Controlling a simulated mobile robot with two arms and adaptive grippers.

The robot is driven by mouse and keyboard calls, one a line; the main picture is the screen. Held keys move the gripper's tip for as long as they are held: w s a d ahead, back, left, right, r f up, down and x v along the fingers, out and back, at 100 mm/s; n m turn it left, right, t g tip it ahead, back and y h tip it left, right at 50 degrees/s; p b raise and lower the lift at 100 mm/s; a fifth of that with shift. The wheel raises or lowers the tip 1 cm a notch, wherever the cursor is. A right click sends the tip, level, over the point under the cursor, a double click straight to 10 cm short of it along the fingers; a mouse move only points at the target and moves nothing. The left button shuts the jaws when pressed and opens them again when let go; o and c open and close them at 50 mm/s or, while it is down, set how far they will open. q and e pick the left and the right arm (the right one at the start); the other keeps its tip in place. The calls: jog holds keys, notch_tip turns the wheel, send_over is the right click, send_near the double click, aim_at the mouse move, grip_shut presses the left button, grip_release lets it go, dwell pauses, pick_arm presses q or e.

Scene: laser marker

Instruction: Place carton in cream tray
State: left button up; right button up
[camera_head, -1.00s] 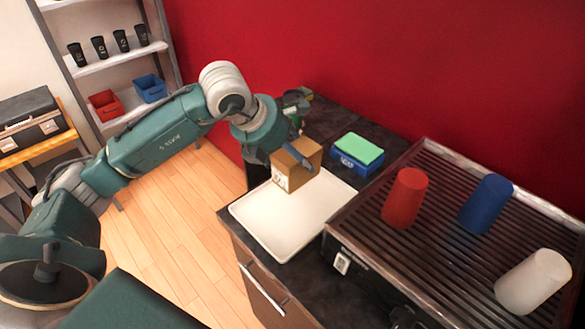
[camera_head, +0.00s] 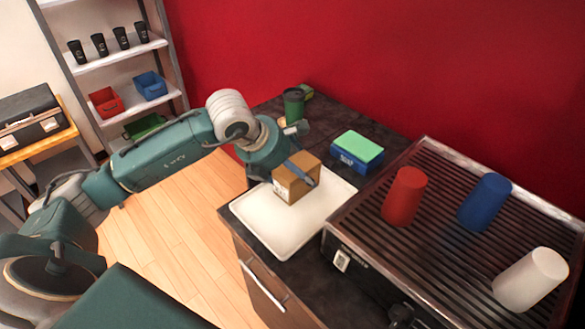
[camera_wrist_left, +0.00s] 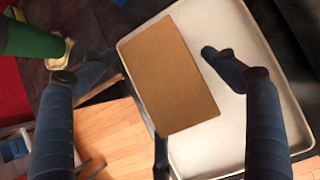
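The brown carton (camera_head: 291,188) stands on the cream tray (camera_head: 280,228), near the tray's back. In the left wrist view the carton's plain brown top (camera_wrist_left: 170,75) lies between the spread fingers, with the tray (camera_wrist_left: 205,150) beneath and to its right. My left gripper (camera_head: 297,163) is over the carton; one dark finger crosses the carton's top right in the head view. In the left wrist view my left gripper (camera_wrist_left: 140,68) is open, with a clear gap between the left finger and the carton. My right gripper is not in view.
A blue box with a green sponge (camera_head: 358,151) stands behind the tray. A green can (camera_head: 293,105) stands at the counter's back left. To the right, a ribbed machine top holds red (camera_head: 404,197), blue (camera_head: 485,203) and white (camera_head: 531,280) cups. The tray's front is clear.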

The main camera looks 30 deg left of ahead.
pick_arm(q)
jog(key=shift+r, duration=0.2)
jog(key=shift+s+a+r, duration=0.1)
jog(key=shift+s+r, duration=0.1)
jog(key=shift+r, duration=0.05)
jog(key=b+v, duration=0.2)
jog(key=v, duration=0.9)
jog(key=shift+s+r, duration=0.1)
jog(key=shift+r, duration=0.1)
